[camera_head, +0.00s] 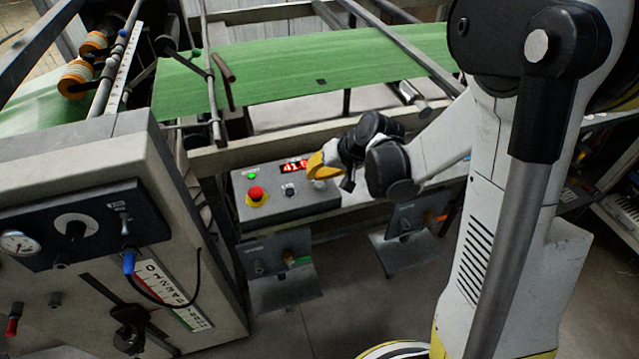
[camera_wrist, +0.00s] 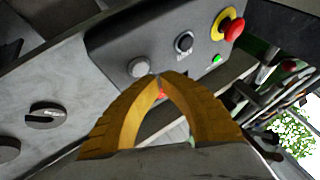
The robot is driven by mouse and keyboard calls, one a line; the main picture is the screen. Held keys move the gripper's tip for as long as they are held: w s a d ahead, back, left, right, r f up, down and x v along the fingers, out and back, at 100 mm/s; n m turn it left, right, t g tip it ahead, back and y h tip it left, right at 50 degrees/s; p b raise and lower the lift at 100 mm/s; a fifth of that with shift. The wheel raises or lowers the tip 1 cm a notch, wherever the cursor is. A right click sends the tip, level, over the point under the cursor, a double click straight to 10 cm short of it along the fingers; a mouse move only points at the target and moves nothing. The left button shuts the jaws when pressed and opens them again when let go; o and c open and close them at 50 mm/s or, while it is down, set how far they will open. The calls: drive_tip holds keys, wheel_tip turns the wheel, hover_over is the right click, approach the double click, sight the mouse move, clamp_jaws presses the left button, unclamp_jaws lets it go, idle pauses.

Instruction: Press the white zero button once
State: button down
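A grey control box (camera_head: 285,208) stands below the green web in the head view. In the wrist view, a pale round button (camera_wrist: 140,67) sits on its panel (camera_wrist: 110,38), just left of and above my fingertips; it looks like the white button, but its label is not readable. My gripper (camera_wrist: 159,76) has curved yellow fingers with their tips together, holding nothing. In the head view my gripper (camera_head: 316,165) is at the right end of the box. A gap between fingertips and button seems to remain, but contact cannot be judged surely.
A dark button (camera_wrist: 184,42), a red mushroom button (camera_wrist: 233,29) on a yellow collar and a green lamp (camera_wrist: 216,59) share the panel. The red display (camera_head: 294,165) is partly hidden by my fingers. A large machine cabinet (camera_head: 100,250) stands at left.

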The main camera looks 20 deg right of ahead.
sight(315, 183)
drive_tip(key=shift+f, duration=0.1)
idle(0.5)
drive_tip(key=shift+f+b, duration=0.3)
drive_tip(key=shift+b, duration=0.15)
drive_tip(key=shift+f+b, duration=0.4)
drive_tip(key=shift+f, duration=0.05)
idle(0.4)
drive_tip(key=shift+r, duration=0.1)
drive_tip(key=shift+r+p, duration=0.65)
drive_tip(key=shift+r, duration=0.1)
drive_tip(key=shift+r+p, duration=1.9)
drive_tip(key=shift+r, duration=0.65)
